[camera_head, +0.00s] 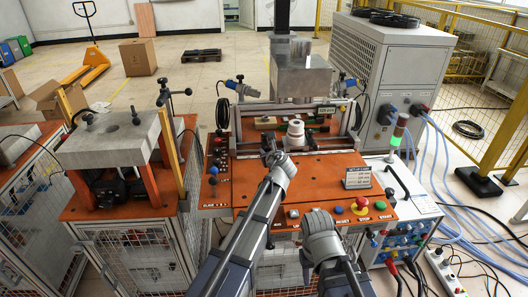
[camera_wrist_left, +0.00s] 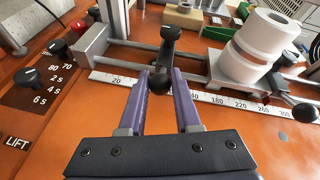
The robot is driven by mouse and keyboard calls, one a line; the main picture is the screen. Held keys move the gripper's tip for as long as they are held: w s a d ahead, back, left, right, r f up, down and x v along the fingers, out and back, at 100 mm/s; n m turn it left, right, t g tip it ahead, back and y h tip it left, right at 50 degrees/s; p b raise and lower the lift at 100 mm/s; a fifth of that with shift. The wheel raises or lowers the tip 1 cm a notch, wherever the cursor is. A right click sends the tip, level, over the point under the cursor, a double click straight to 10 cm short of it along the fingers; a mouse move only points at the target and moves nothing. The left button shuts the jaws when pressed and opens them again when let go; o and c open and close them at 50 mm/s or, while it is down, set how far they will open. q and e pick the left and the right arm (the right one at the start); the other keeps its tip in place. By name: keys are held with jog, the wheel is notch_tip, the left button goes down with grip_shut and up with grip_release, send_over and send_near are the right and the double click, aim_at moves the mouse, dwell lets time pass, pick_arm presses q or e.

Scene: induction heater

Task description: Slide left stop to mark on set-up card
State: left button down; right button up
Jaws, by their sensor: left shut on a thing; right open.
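My left gripper (camera_head: 270,152) is over the orange bench top, in front of the white ruler. In the left wrist view, its purple fingers (camera_wrist_left: 162,84) are closed around the round black knob (camera_wrist_left: 162,82) of the left stop (camera_wrist_left: 170,45), a dark upright block on a rail. My right gripper (camera_head: 318,218) is open and empty over the front edge.
A stack of white rings (camera_head: 296,133) stands behind the ruler, also in the left wrist view (camera_wrist_left: 252,45). Another black knob (camera_wrist_left: 305,112) is right of it. Buttons, including a red emergency stop (camera_head: 360,204), line the front edge. Selector knobs (camera_wrist_left: 27,77) are at left.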

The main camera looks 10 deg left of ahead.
pick_arm(q)
jog(key=c, duration=0.6)
grip_release()
jog(key=p+v, duration=0.3)
jog(key=v, duration=0.4)
jog(key=shift+s+r, duration=0.15)
jog(key=shift+s+d, duration=0.1)
jog(key=shift+s, duration=0.15)
